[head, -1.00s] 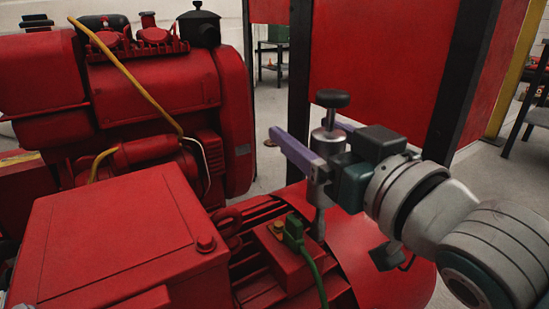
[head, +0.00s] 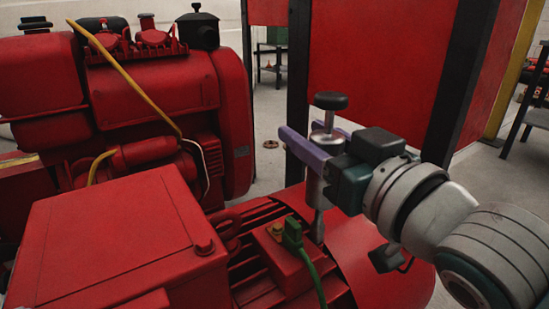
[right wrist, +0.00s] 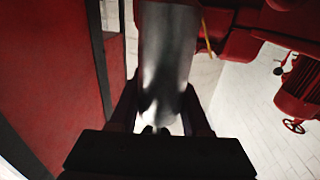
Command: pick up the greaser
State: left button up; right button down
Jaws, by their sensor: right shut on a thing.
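The greaser (head: 315,185) is a grey metal cylinder with a black round knob on a rod at its top and a thin stem at its lower end. It is upright in the head view, above the red motor (head: 350,245). My right gripper (head: 305,150), with purple fingers, is shut on its upper body. In the right wrist view the greaser (right wrist: 165,60) fills the middle, between the dark fingers. The stem's lower end is close to the motor's top; I cannot tell whether they touch. My left gripper is out of view.
A green plug with a cable (head: 293,235) is on the motor's red box, just left of the stem. A large red engine (head: 150,85) stands at the left. A red panel (head: 380,65) with black posts stands behind the greaser. Grey floor shows beyond.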

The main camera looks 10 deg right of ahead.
jog(key=shift+r, duration=0.15)
jog(key=shift+r+p, duration=0.3)
notch_tip(320, 180, up, 18)
jog(key=p, duration=1)
notch_tip(320, 180, down, 9)
jog(key=b, duration=0.6)
jog(key=shift+r, duration=0.1)
